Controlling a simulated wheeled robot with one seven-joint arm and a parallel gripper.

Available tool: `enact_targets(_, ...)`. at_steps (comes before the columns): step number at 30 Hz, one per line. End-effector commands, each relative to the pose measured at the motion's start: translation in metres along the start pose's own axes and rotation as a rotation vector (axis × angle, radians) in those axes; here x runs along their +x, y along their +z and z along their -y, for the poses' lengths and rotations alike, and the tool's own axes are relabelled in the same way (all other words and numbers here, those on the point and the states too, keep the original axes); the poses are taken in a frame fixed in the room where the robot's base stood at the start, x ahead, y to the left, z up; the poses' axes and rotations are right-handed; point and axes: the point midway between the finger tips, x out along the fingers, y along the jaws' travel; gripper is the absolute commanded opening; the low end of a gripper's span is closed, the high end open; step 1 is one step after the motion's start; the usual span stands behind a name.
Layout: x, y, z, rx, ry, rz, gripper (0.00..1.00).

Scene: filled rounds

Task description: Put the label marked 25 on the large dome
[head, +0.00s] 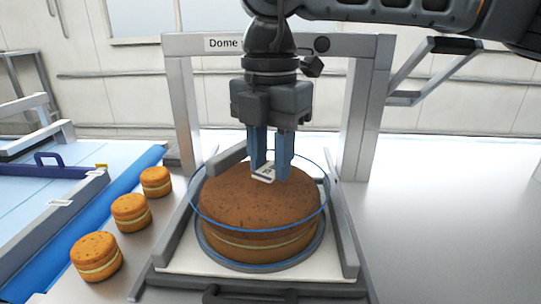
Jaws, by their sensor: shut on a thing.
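My gripper (271,174) points down over the middle of the large dome and is shut on a small white label (264,173). The label has dark marks that are too small to read. The large brown dome (230,195), a filled round with a pale layer near its bottom, sits on a grey round plate (212,258). The label is at or just above the dome's top; I cannot tell if it touches. A thin blue ring outline (192,205) surrounds the dome.
A grey frame (183,110) with a "Dome" sign (222,43) stands around and behind the dome, with low side rails. Several small filled rounds (131,212) stand in a row at left beside a blue strip (75,229). The right counter (450,220) is clear.

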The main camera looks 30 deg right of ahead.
Motion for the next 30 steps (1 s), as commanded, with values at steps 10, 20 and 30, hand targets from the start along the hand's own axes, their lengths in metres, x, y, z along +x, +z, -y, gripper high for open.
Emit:
enact_targets(10, 0.0020, 0.0001, -0.0001, 0.000, 0.000, 0.000, 0.38)
enact_targets(20, 0.0021, 0.0000, 0.0000, 0.000, 0.000, 0.000, 0.63)
enact_targets(30, 0.0021, 0.0000, 0.0000, 0.000, 0.000, 0.000, 0.86)
